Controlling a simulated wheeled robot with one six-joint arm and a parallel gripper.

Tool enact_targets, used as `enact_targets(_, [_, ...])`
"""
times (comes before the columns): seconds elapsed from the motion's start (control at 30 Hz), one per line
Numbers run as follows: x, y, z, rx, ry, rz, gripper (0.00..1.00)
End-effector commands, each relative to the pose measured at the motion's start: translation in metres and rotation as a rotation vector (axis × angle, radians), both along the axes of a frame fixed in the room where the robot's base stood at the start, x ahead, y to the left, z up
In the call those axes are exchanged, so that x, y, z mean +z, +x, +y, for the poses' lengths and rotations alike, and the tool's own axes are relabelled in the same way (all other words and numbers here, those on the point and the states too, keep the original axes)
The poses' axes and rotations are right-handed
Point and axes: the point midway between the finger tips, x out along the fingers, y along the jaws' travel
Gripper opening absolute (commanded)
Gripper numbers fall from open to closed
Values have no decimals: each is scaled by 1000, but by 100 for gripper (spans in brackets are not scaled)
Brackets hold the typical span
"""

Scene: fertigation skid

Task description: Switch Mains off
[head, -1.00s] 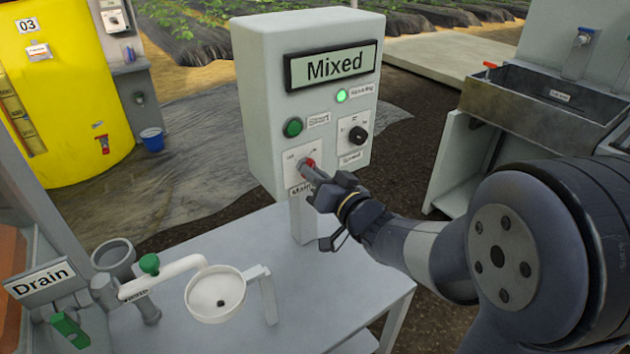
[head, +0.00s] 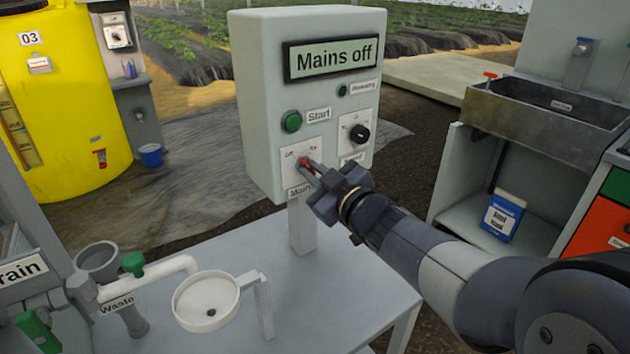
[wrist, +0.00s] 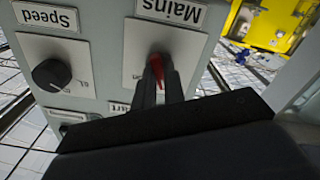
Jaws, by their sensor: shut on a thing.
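The grey control box (head: 262,100) stands on a post, and its display (head: 332,60) reads "Mains off". The red Mains switch (head: 304,162) sits on a white plate low on the front of the box. It also shows in the wrist view (wrist: 157,66), between the fingers and under the upside-down "Mains" label. My gripper (head: 312,167) is shut on the Mains switch, coming from the lower right. The running lamp (head: 342,90) is dark green, unlit. The fingers hide part of the switch.
The green Start button (head: 292,122) and black Speed knob (head: 359,133) are close above my gripper. The Speed knob also shows in the wrist view (wrist: 52,73). A sink (head: 540,115) is at the right.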

Motion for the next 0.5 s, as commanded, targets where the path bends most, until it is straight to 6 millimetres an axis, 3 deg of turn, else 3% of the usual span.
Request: enact_targets(0.5, [-2, 0, 0, 0, -236, -158, 0])
